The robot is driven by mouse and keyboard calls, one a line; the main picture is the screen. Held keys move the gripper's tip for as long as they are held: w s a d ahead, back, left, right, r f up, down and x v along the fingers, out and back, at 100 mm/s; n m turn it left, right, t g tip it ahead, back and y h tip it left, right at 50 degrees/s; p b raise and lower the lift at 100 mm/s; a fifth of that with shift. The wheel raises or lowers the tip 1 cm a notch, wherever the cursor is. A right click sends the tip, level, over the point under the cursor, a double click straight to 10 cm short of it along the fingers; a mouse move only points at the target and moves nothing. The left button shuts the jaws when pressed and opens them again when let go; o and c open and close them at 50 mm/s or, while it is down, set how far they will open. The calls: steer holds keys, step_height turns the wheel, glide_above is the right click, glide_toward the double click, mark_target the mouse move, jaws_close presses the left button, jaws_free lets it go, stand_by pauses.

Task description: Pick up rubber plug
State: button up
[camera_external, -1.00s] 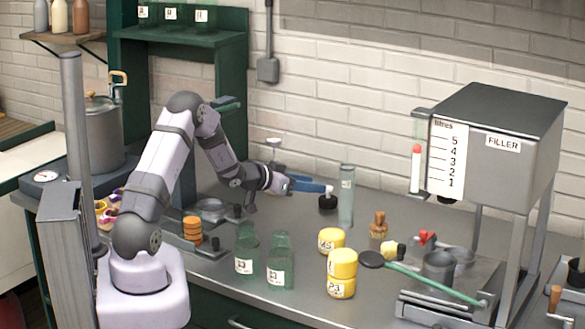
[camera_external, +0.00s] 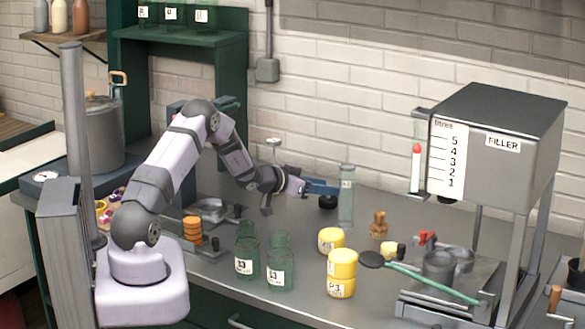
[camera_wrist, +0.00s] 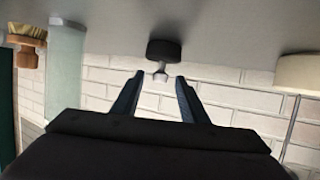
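The rubber plug (camera_external: 327,203) is a short black disc with a pale knob on top. It stands upright on the grey worktop, just left of a tall clear cylinder (camera_external: 346,195). In the wrist view, which is upside down, the plug (camera_wrist: 163,49) hangs from the top with its knob between the fingertips. My gripper (camera_external: 325,188) is at knob height with blue fingers; in the wrist view, the gripper (camera_wrist: 160,76) is open with gaps on both sides of the knob. In the external view the fingers hide the knob.
In the wrist view, the cylinder (camera_wrist: 67,45) and a brown wooden item (camera_wrist: 27,40) are at left, and a cream disc on a thin stem (camera_wrist: 300,75) at right. Green bottles (camera_external: 280,262) and yellow tubs (camera_external: 342,270) stand nearer the front. A brick wall is behind.

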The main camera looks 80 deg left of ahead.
steer(key=shift+x, duration=1)
jaws_close()
steer(key=shift+r, duration=0.15)
step_height(320, 180, up, 10)
steer(key=shift+f, duration=0.1)
